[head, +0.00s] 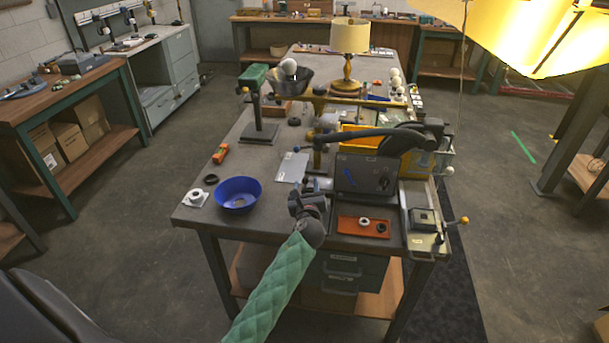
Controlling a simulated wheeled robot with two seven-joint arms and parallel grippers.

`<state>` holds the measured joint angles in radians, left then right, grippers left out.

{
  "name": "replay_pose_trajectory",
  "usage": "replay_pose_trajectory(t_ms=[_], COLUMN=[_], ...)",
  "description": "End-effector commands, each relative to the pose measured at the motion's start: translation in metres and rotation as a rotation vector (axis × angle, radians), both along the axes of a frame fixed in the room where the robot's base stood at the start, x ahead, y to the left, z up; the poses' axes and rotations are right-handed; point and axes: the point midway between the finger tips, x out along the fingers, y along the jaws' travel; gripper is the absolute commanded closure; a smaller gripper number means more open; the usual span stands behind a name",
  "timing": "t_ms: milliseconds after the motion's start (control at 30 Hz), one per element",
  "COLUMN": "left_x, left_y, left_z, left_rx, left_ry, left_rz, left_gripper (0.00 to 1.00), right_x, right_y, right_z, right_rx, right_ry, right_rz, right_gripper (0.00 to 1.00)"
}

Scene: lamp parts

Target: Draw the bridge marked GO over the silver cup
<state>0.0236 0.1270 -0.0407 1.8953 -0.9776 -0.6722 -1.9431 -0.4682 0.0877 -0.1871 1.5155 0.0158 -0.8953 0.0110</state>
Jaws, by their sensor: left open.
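My left gripper (310,197) comes in on a green-sleeved arm from the bottom. It is open and empty near the front edge of the workbench, between a blue bowl and a dark box. I cannot read the word GO anywhere. A brass-coloured bar (352,100) on a post spans the middle of the bench like a bridge. A silver bowl-like cup (302,83) stands behind it to the left with a white bulb (289,67) in its mouth. The gripper is well in front of both and touches neither. My right gripper is not in view.
The blue bowl (239,193) is left of the gripper. A green-headed stand (262,131) is farther back. A yellow shade (530,30) hangs upper right.

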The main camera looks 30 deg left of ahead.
Motion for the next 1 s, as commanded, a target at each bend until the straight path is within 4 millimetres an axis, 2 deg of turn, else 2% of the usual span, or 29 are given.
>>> replay_pose_trajectory(t_ms=[100, 300, 733, 933, 967, 1000], left_x=[0.017, 0.036, 0.044, 0.044, 0.044, 0.044], left_y=[0.010, 0.021, 0.025, 0.025, 0.025, 0.025], left_z=[0.003, 0.001, 0.000, 0.000, 0.000, 0.000], left_rx=[-0.002, -0.002, -0.002, -0.002, -0.002, -0.002], left_ry=[0.001, 0.001, 0.000, 0.000, 0.000, 0.000], left_rz=[0.002, 0.002, 0.002, 0.001, 0.001, 0.001], left_gripper=[0.55, 0.55, 0.55, 0.95, 1.00, 1.00], right_x=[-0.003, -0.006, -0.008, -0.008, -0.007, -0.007], right_y=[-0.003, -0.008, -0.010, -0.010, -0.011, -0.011], right_z=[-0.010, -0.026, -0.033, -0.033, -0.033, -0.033], right_rx=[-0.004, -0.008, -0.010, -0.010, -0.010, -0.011], right_ry=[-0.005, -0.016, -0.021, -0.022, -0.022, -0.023], right_rz=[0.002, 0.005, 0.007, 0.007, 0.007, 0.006], right_gripper=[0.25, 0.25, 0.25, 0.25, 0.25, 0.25])
